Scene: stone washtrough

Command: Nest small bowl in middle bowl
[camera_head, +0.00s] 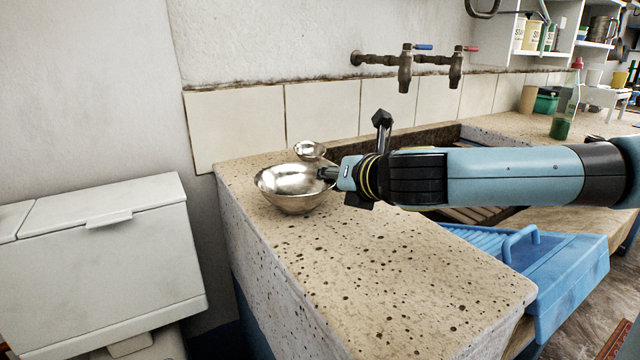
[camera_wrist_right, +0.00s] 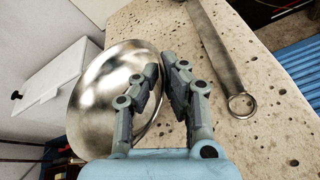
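A wide shiny metal bowl (camera_head: 290,203) stands on the speckled stone top, its hollow facing up. A much smaller metal bowl (camera_head: 309,150) stands just behind it, outside it. My right gripper (camera_head: 327,173) is at the right rim of the wide bowl. In the right wrist view the wide bowl (camera_wrist_right: 100,90) is at left. The fingers of my right gripper (camera_wrist_right: 167,68) are close together with a narrow gap, one over the bowl's rim and one outside. Whether they touch the rim is unclear. The small bowl is not recognisable in that view. My left gripper is not in view.
A long metal piece with a ring end (camera_wrist_right: 212,50) lies on the stone in the wrist view. A blue rack (camera_head: 570,270) sits at right, and taps (camera_head: 405,70) are on the wall. A green bottle (camera_head: 565,110) stands farther right. The front stone top is clear.

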